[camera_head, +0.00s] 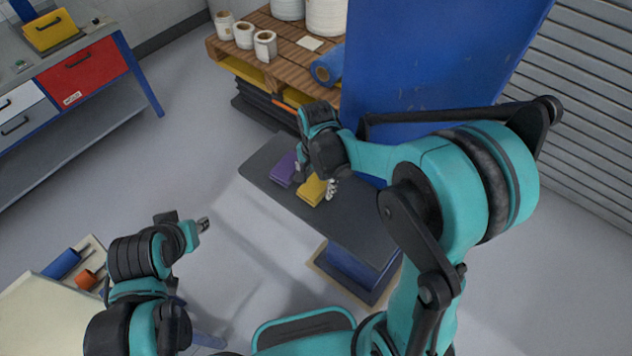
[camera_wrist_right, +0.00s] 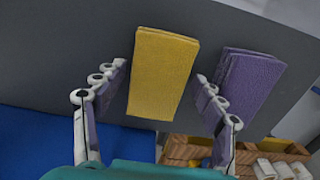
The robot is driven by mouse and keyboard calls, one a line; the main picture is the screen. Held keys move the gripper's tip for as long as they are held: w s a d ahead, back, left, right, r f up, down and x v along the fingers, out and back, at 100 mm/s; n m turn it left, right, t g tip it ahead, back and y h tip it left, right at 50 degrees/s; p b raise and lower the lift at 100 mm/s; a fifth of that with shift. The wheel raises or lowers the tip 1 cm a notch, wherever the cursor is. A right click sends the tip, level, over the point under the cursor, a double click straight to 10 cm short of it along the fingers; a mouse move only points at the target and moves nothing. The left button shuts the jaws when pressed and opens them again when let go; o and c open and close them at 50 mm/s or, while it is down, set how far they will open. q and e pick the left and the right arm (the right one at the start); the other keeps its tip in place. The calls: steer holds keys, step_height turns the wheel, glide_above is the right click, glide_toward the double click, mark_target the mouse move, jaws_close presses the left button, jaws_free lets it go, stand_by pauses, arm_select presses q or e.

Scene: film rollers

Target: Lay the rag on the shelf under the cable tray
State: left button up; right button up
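Two folded cloths lie flat on a dark grey tabletop (camera_head: 352,218). The yellow cloth (camera_head: 312,193) is close under my right gripper (camera_head: 316,180), and the purple cloth (camera_head: 283,169) lies to its left. In the right wrist view, the open fingers stand on either side of the yellow cloth (camera_wrist_right: 162,75), with gaps between. The purple cloth (camera_wrist_right: 245,85) lies beyond the right finger there. My left gripper (camera_head: 203,225) hangs over open floor, away from the cloths; its finger gap is unclear. I cannot make out a cable tray or the shelf under it.
A tall blue panel (camera_head: 430,60) rises behind the tabletop. A wooden pallet (camera_head: 285,58) with white rolls stands at the back. A workbench with a red drawer (camera_head: 80,75) is at the left. A pale table (camera_head: 45,315) with tools is at lower left.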

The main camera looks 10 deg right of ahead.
mark_target(316, 183)
steer(key=shift+r, duration=0.15)
steer(key=shift+r+p, duration=0.3)
steer(key=shift+r, duration=0.05)
step_height(316, 183, up, 11)
steer(key=p, duration=0.3)
steer(key=s+d+r+n+t, duration=0.1)
steer(key=s+d+n+t, duration=0.1)
steer(key=s+n, duration=0.3)
steer(key=s+d+r+n+t, duration=0.2)
steer(key=s+d+n+t, duration=0.1)
steer(key=s+n+t, duration=0.2)
steer(key=shift+s+d, duration=0.25)
steer(key=shift+s, duration=0.5)
steer(key=shift+f, duration=0.1)
